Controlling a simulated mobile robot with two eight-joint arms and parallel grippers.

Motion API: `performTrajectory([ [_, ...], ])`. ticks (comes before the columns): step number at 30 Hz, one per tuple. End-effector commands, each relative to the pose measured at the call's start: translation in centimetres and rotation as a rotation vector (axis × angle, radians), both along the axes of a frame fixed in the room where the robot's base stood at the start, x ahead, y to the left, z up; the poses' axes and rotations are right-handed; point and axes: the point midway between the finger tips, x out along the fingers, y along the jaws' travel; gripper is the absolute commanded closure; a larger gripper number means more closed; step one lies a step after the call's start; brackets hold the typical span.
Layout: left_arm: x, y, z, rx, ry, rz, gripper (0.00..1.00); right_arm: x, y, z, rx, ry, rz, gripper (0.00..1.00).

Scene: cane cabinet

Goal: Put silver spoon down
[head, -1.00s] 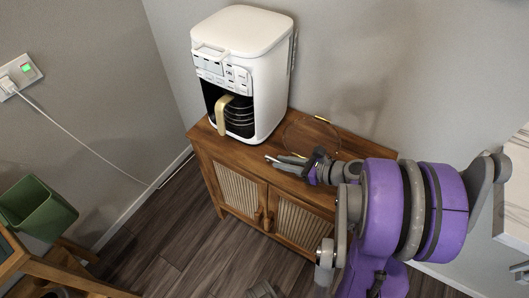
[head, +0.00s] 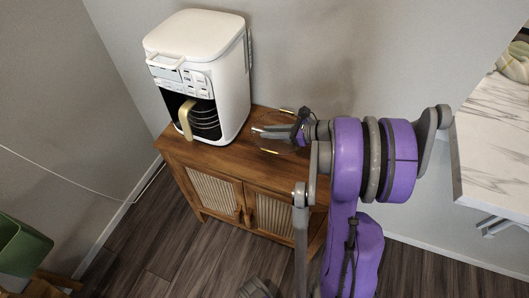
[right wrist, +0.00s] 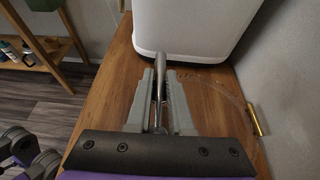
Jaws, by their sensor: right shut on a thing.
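My right gripper (head: 268,132) is shut on the silver spoon. The spoon (right wrist: 159,82) shows best in the right wrist view, gripped between the two grey fingers (right wrist: 160,95) and pointing forward toward the coffee maker. In the head view its tip pokes out just left of the fingers. The gripper is low over the wooden cabinet top (head: 225,157), by a clear tray with gold handles (head: 270,151). I cannot tell whether the spoon touches a surface. My left gripper is not clearly visible.
A white coffee maker (head: 205,60) with a glass pot (head: 203,120) stands on the cabinet's left part, close ahead of the spoon. The wall is behind. A marble-topped table (head: 495,155) is at the right, and a green bin (head: 20,250) at lower left.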

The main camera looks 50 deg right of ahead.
Motion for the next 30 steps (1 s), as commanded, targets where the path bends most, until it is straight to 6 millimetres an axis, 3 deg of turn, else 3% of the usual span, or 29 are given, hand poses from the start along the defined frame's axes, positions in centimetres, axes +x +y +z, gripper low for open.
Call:
performTrajectory([
  [3,0.1,0.0,1.1,0.0,-0.003,0.0,0.5,1.6,-3.6,2.0,0.0,-0.001,-0.004,1.0],
  [9,0.1,0.0,1.6,0.0,-0.005,0.0,0.5,2.8,-6.5,3.4,0.0,0.0,-0.004,1.0],
  [17,0.0,0.0,0.7,0.0,-0.002,0.0,0.5,2.9,-6.8,2.4,0.0,0.0,-0.004,1.0],
  [30,-0.1,0.0,-3.3,0.0,0.011,0.0,0.5,2.9,-6.8,-2.7,0.0,0.001,-0.006,1.0],
])
